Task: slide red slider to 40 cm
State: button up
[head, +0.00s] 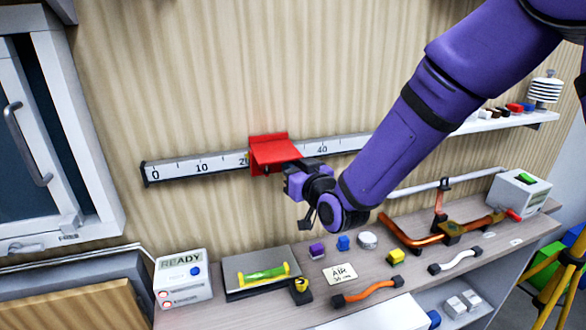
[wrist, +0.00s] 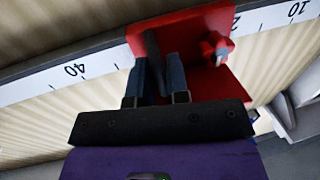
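The red slider (head: 270,152) sits on the white ruler rail (head: 183,169) on the wall. Its left edge is just past the 20 mark, and its body covers the 30 area, left of the 40 mark. In the wrist view the slider (wrist: 203,50) has a dark upright handle (wrist: 153,48) and a small red knob (wrist: 215,47). My gripper's fingers (wrist: 160,78) lie close on both sides of the handle and look shut on it. In the head view my gripper (head: 291,180) is at the slider's lower right, its fingertips mostly hidden.
The rail to the right of the slider is clear up to where my purple arm covers it. Below is a workbench (head: 215,317) with a READY box (head: 182,279), a green level (head: 263,273), small blocks and hoses. A wall shelf (head: 505,123) is at the right.

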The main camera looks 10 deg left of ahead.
grip_shut()
jog(key=w+d, duration=0.5)
jog(key=d, duration=0.3)
jog(key=w+d, duration=0.5)
jog(key=d, duration=0.4)
jog(key=shift+w, duration=0.2)
jog(key=shift+o, duration=2.4)
grip_release()
jog(key=shift+s+d, duration=0.1)
jog(key=v, duration=1)
jog(key=shift+s+d, duration=0.15)
jog(key=shift+s, duration=0.1)
